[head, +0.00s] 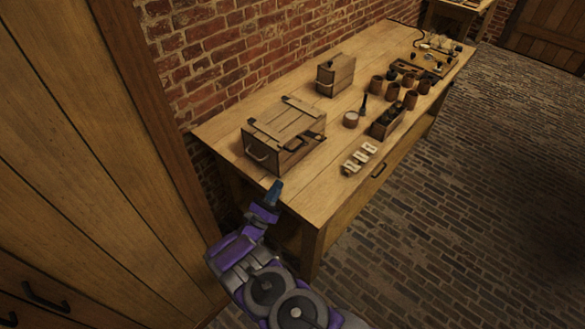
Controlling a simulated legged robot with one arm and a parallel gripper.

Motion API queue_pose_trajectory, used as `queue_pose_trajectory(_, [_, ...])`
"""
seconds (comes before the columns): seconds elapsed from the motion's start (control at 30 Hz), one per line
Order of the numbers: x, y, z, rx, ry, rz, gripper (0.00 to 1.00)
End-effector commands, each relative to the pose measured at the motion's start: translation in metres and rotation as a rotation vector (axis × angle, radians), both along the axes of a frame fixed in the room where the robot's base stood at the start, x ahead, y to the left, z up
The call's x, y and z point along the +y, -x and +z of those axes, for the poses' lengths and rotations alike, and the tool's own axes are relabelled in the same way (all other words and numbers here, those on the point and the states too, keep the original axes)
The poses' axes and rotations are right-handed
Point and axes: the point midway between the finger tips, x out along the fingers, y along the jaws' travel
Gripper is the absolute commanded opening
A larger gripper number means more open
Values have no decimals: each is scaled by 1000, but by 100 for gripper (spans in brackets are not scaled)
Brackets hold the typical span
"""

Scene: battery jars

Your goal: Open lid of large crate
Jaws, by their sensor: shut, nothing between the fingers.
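The large crate (262,151) is wooden and stands at the near left end of the table. Its slatted lid (287,121) lies closed over the top, with two dark straps across it. A metal handle (256,153) is on the near left end of the crate, and a dark latch-like piece shows at the right side. My gripper (275,190) is at the near edge of the table, below and in front of the crate and apart from it. It is shut and looks empty.
The wooden table (318,190) runs to the back right. A smaller crate (336,75) stands behind the large one. Brown jars (393,90), an open box (388,121) and white cards (360,158) lie farther right. A brick wall is behind; wooden doors (70,120) stand left.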

Motion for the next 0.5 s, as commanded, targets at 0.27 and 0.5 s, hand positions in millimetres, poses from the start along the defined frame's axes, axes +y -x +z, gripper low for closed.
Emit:
queue_pose_trajectory(0.27, [-9, -17, 11, -3, 3, 0, 0])
queue_pose_trajectory(0.5, [-26, -43, 31, -2, 2, 1, 0])
